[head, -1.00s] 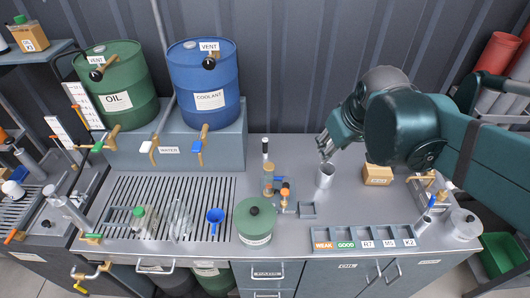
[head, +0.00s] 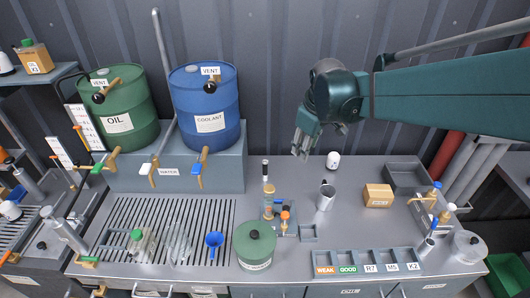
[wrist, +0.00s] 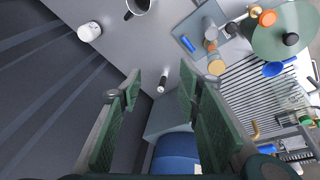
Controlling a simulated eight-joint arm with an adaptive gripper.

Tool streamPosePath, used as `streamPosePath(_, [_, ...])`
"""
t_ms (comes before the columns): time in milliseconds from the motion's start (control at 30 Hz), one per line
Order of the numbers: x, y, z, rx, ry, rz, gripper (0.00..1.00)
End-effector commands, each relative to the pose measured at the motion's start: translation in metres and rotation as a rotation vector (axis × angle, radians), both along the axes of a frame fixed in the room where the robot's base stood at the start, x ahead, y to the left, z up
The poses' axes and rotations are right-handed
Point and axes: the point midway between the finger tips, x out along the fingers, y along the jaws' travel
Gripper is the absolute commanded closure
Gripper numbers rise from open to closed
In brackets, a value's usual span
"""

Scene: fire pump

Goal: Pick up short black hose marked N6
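A short black cylinder with a white part (head: 265,170) stands at the back of the bench, right of the blue drum's stand. It also shows in the wrist view (wrist: 162,82), between and beyond the fingers. No N6 mark is legible, so I cannot tell whether it is the hose. My gripper (head: 304,146) is raised above the back of the bench, right of the black cylinder and apart from it. In the wrist view my gripper (wrist: 160,88) has its two green fingers wide apart with nothing between them.
A blue coolant drum (head: 207,105) and green oil drum (head: 117,110) stand at the back left. A metal cup (head: 326,198), white jar (head: 333,160) and tan box (head: 378,195) stand at the right. An amber-topped fitting (head: 268,200) and green pot (head: 254,245) stand in front.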

Motion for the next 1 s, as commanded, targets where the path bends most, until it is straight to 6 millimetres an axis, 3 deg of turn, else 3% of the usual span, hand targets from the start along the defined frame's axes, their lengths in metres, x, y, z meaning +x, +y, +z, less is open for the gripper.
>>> streamPosePath(567, [0.082,0.041,-0.059,-0.068,0.09,0.248,0.66])
streamPosePath(1000, [0.136,0.075,-0.121,-0.108,0.157,0.438,0.66])
